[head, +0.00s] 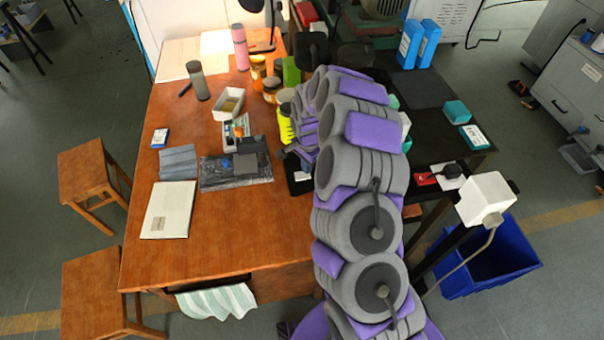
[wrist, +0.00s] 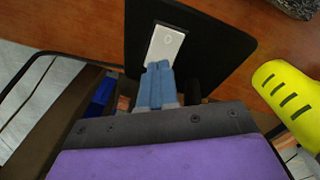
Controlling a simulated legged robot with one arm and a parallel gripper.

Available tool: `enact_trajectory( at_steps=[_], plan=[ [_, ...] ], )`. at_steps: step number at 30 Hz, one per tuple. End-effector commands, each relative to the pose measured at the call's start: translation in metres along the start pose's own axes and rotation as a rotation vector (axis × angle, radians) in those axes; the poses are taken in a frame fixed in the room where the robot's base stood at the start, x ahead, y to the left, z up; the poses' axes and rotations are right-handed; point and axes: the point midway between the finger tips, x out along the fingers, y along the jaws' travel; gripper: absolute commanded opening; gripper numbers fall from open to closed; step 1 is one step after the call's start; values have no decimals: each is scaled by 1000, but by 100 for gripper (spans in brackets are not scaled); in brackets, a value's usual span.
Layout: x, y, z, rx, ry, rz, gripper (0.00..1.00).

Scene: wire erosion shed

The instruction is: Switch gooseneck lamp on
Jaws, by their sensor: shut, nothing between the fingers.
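A black plate (wrist: 212,48) with a white rocker switch (wrist: 166,46) lies on the wooden table in the wrist view. In the head view the plate (head: 293,174) shows partly beside my arm. I cannot tell whether it is the lamp's base. My gripper (wrist: 159,68) is shut and empty, its blue fingertips over the near end of the switch. Whether they touch it is unclear. In the head view my arm hides the fingers. A dark lamp head (head: 251,5) is cut off at the top edge, above a bright patch on the table.
Jars, bottles and a white box (head: 229,104) stand behind. A dark flat packet (head: 235,174) lies to the left. The table's front left is mostly clear.

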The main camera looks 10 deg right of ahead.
Motion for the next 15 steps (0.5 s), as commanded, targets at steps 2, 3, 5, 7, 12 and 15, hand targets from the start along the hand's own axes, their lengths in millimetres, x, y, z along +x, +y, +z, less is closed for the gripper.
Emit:
enact_trajectory(
  at_steps=[2,3,5,7,12,15],
  plan=[
    [1,0,0,0,0,1,0],
    [2,0,0,0,0,1,0],
    [3,0,0,0,0,1,0],
    [4,0,0,0,0,1,0],
    [6,0,0,0,0,1,0],
    [8,0,0,0,0,1,0]
  ],
)
